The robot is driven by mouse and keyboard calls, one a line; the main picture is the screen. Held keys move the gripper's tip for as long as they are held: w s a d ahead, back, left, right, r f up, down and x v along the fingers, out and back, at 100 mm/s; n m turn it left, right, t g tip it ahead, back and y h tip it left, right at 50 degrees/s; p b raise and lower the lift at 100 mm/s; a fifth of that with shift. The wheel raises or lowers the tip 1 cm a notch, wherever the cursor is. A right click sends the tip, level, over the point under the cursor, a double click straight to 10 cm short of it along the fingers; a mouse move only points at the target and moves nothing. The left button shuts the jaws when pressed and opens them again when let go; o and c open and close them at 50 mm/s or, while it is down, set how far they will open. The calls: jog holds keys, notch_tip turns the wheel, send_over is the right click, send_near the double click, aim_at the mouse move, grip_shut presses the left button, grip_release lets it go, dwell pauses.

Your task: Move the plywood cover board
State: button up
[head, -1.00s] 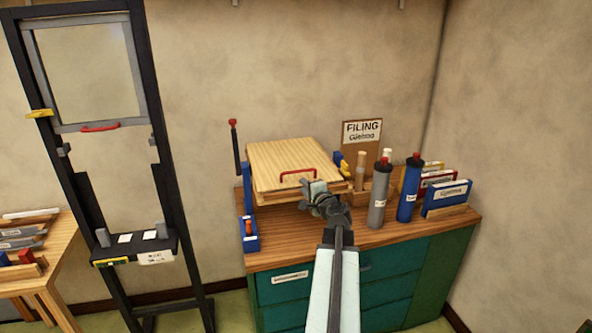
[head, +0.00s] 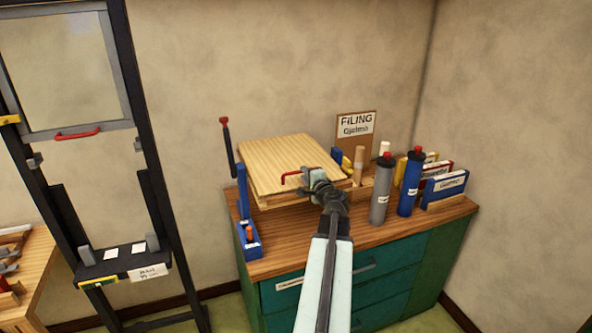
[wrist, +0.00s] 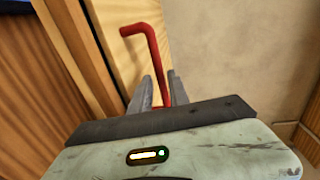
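The plywood cover board (head: 285,158) is a pale wooden panel lying slightly tilted on top of a low wooden stack on the green cabinet. A red bar handle (head: 290,176) stands at its near edge. My gripper (head: 312,178) is at the right part of this handle. In the wrist view the red handle (wrist: 153,48) runs down between the two grey fingers of my gripper (wrist: 160,85). The fingers look apart, with narrow gaps beside the bar. The board's face (wrist: 120,70) shows left of them. The far end of the handle is hidden by the gripper body.
A grey bottle (head: 380,195) and a blue bottle (head: 410,188) stand close right of my gripper. A blue holder (head: 248,240) and a dark red-topped rod (head: 227,145) are at the left. A tall black frame (head: 155,215) stands farther left. The cabinet's front strip (head: 300,258) is clear.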

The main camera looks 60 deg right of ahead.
jog(key=b+x, duration=0.1)
jog(key=x, duration=0.5)
jog(key=shift+w+d, duration=0.15)
jog(key=shift+w, duration=0.05)
grip_shut()
dwell(1.0)
